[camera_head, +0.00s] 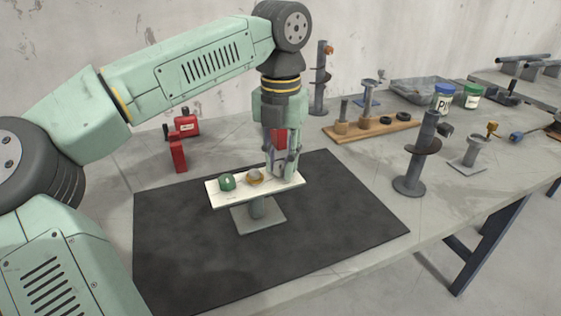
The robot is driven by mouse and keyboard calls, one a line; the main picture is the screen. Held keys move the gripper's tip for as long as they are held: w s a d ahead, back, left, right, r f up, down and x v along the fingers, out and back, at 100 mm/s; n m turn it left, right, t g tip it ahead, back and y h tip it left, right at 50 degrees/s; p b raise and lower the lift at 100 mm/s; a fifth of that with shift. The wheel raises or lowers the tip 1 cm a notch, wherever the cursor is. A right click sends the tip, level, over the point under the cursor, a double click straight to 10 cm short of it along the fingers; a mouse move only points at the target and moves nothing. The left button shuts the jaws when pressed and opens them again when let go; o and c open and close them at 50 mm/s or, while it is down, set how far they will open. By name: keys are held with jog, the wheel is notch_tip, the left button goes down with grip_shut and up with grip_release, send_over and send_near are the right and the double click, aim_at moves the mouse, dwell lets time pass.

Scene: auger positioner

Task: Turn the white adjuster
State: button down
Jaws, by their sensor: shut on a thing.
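A white plate (237,198) stands on a grey pedestal with a square foot (262,219) on the black mat. It carries a row of adjusters: a green one (227,183) on the left and a yellow one with a greyish top (254,177) in the middle. My gripper (284,172) points down at the right end of the plate. Its fingers are shut on the white adjuster there, which they mostly hide. The adjuster's turn angle cannot be read.
The black mat (350,220) is clear around the pedestal. Red containers (177,155) stand at the back left. A wooden rack (375,131) with fittings is behind to the right. A dark grey auger post (410,182) stands beyond the mat's right edge, with jars (442,98) farther back.

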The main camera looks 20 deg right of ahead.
aim_at(280, 164)
jog(key=n, duration=0.5)
jog(key=shift+n+b, duration=0.35)
jog(key=shift+n, duration=0.05)
dwell(0.4)
jog(key=c, duration=1.3)
grip_release()
jog(key=shift+c, duration=0.2)
notch_tip(280, 164, up, 8)
jog(key=shift+f, duration=0.25)
